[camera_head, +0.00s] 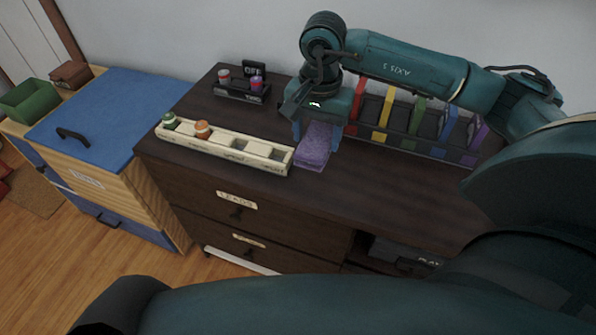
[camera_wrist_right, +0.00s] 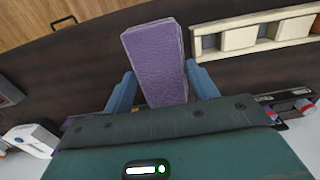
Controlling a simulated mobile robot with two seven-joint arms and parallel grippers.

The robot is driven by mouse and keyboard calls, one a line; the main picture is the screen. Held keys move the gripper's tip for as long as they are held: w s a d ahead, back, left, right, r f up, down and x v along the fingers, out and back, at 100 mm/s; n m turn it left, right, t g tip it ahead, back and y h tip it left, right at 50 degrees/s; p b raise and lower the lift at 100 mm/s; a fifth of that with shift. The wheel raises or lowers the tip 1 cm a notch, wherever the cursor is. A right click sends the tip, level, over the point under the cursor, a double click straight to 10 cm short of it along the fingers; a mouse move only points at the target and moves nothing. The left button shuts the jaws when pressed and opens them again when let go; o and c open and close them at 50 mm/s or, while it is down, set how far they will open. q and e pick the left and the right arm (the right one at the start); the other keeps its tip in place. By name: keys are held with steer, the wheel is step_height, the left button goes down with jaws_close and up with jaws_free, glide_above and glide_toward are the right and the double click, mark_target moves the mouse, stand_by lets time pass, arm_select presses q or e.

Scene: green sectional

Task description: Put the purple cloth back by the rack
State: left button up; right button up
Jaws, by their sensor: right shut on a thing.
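The purple cloth (camera_head: 313,152) is a folded, textured block on the dark dresser top, just right of the cream slotted tray. My right gripper (camera_head: 316,134) points down from above and is shut on the cloth, with a blue finger on either side of it. In the right wrist view the cloth (camera_wrist_right: 153,50) sticks out between the two fingers. I cannot tell whether its underside touches the dresser. The dark rack (camera_head: 425,148) with red, yellow, green, blue and purple bands stands to the right, against the wall. My left gripper is not in view.
The cream tray (camera_head: 225,144) holds a green-topped and an orange-topped item in its left slots. A small dark holder (camera_head: 240,92) with bottles stands behind it. The dresser top (camera_head: 385,192) in front of the rack is clear. A blue-topped cabinet (camera_head: 105,112) stands left.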

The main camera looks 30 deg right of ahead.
step_height(320, 180, down, 9)
stand_by(0.4)
steer(key=shift+f, duration=0.2)
steer(key=o, duration=0.9)
steer(key=shift+o, duration=0.2)
steer(key=shift+r, duration=0.2)
